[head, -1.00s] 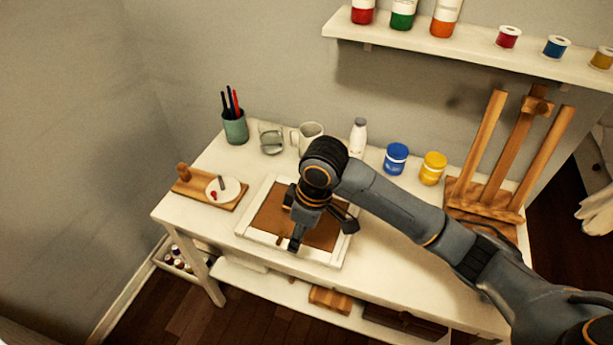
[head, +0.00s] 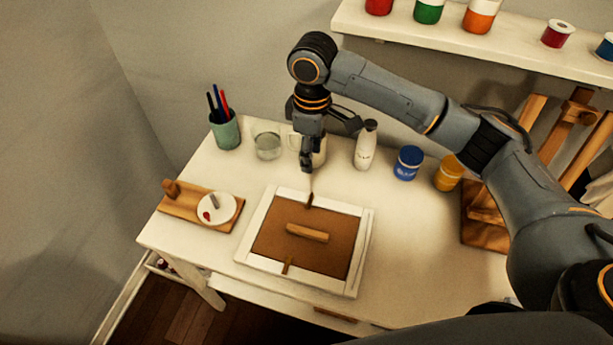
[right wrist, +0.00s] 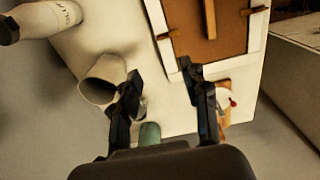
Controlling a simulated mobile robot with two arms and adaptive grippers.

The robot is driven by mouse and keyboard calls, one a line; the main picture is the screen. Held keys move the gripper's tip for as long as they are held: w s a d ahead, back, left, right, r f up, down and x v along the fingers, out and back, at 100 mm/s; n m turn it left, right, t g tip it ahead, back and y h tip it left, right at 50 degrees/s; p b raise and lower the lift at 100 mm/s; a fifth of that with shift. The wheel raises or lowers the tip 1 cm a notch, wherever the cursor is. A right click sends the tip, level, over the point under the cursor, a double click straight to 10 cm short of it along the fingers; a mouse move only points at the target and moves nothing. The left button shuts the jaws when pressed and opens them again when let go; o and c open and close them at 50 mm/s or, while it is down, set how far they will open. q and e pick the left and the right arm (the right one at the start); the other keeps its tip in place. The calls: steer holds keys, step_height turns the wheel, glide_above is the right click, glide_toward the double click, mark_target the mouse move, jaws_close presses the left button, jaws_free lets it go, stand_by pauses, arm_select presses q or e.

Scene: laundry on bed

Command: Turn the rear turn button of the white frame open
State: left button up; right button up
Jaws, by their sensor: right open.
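The white frame (head: 362,250) lies flat on the white table with a brown backing panel (head: 330,258) in it. The rear turn button (head: 310,200), a small wooden piece, lies across the panel's rear edge; it also shows in the right wrist view (right wrist: 167,34). A front turn button (head: 288,266) lies across the front edge. A wooden bar (head: 306,232) lies mid-panel. My right gripper (head: 307,166) is open and empty, above and behind the rear button, apart from it. In the right wrist view its fingers (right wrist: 160,80) are spread beside the frame. My left gripper is not in view.
A mug (right wrist: 102,80) is close to my right gripper, partly hidden in the head view. A glass (head: 267,146), a pen cup (head: 225,132), a white bottle (head: 366,146) and paint jars (head: 408,163) line the back. A wooden board (head: 178,205) lies left.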

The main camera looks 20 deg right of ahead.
glide_above(311, 195)
step_height(311, 195, down, 6)
step_height(311, 195, down, 4)
steer(key=shift+r, duration=0.15)
step_height(311, 195, down, 3)
steer(key=shift+r, duration=0.1)
steer(key=shift+f, duration=0.25)
steer(key=shift+c, duration=0.9)
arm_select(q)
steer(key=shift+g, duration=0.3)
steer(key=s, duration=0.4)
arm_select(e)
jaws_close()
